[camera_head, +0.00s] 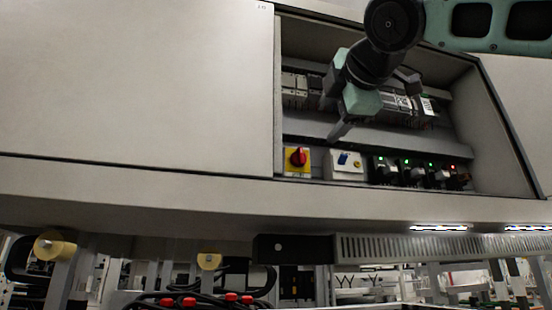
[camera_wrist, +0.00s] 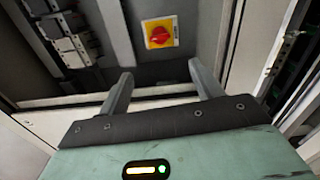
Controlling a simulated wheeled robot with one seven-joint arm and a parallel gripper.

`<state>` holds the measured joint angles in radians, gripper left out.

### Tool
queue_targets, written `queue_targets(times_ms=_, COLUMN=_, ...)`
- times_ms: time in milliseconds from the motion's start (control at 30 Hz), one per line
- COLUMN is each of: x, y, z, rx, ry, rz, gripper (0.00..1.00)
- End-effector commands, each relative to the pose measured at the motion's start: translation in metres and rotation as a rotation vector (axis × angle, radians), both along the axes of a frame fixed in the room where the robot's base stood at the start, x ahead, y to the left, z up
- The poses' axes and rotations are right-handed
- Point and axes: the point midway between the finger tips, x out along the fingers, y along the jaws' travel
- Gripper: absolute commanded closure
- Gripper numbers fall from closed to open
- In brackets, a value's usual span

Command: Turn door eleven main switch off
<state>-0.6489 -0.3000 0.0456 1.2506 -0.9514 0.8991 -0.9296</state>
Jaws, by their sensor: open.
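The main switch is a red rotary knob (camera_head: 298,157) on a yellow plate, low at the left end of the open cabinet bay. In the wrist view the red knob (camera_wrist: 159,35) sits on its yellow plate beyond the fingertips, between them and a little above in the picture. My gripper (camera_head: 337,132) is in front of the bay, right of and slightly above the switch in the head view. In the wrist view my gripper (camera_wrist: 160,80) has its two fingers spread wide with nothing between them. The fingers appear apart from the knob.
A white socket plate (camera_head: 346,164) sits right of the switch, then several black devices (camera_head: 420,172) with green and red lights. A row of modules (camera_head: 300,88) runs above. The bay's left edge (camera_head: 276,100) is close to the switch. A pale panel (camera_head: 130,80) covers the left.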

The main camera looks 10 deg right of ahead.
Motion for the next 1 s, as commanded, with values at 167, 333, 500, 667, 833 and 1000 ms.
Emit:
queue_targets(times_ms=167, x=0.011, y=-0.001, z=0.005, rx=-0.01, ry=0.0, rz=-0.004, gripper=0.35)
queue_targets(times_ms=333, x=0.031, y=-0.001, z=0.007, rx=-0.009, ry=0.003, rz=-0.002, gripper=0.35)
queue_targets(times_ms=500, x=0.068, y=0.0, z=0.003, rx=-0.009, ry=0.004, rz=-0.002, gripper=0.35)
queue_targets(times_ms=667, x=0.102, y=0.0, z=0.004, rx=-0.007, ry=0.003, rz=-0.002, gripper=0.35)
queue_targets(times_ms=833, x=0.135, y=0.0, z=0.004, rx=-0.007, ry=0.003, rz=-0.002, gripper=0.35)
queue_targets(times_ms=1000, x=0.16, y=0.0, z=0.003, rx=-0.007, ry=0.002, rz=-0.002, gripper=0.35)
